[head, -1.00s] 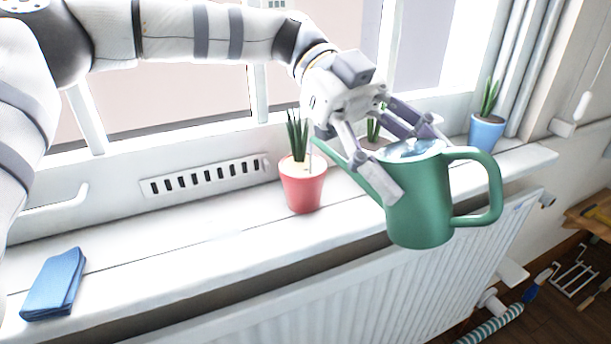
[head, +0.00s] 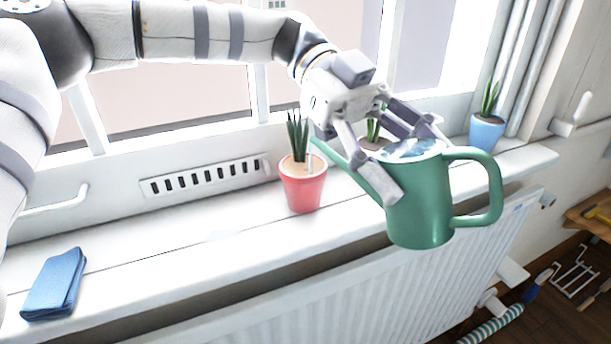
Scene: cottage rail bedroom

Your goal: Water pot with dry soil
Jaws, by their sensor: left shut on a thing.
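My left gripper (head: 412,163) is shut on the green watering can (head: 420,212), with a finger on either side of its body. The can is held in front of the sill, nearly upright, with water showing in its open top. Its spout points left, and its tip is over the right rim of the red pot (head: 303,190). A thin pale streak runs below the tip toward the pot's light tan soil (head: 297,168). The red pot stands on the sill with a spiky green plant. My right gripper is not in view.
A blue pot (head: 486,134) with a plant stands at the sill's right end. Another plant (head: 373,131) is partly hidden behind my gripper. A folded blue cloth (head: 54,284) lies on the sill (head: 190,245) at left. A white radiator (head: 330,305) is below.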

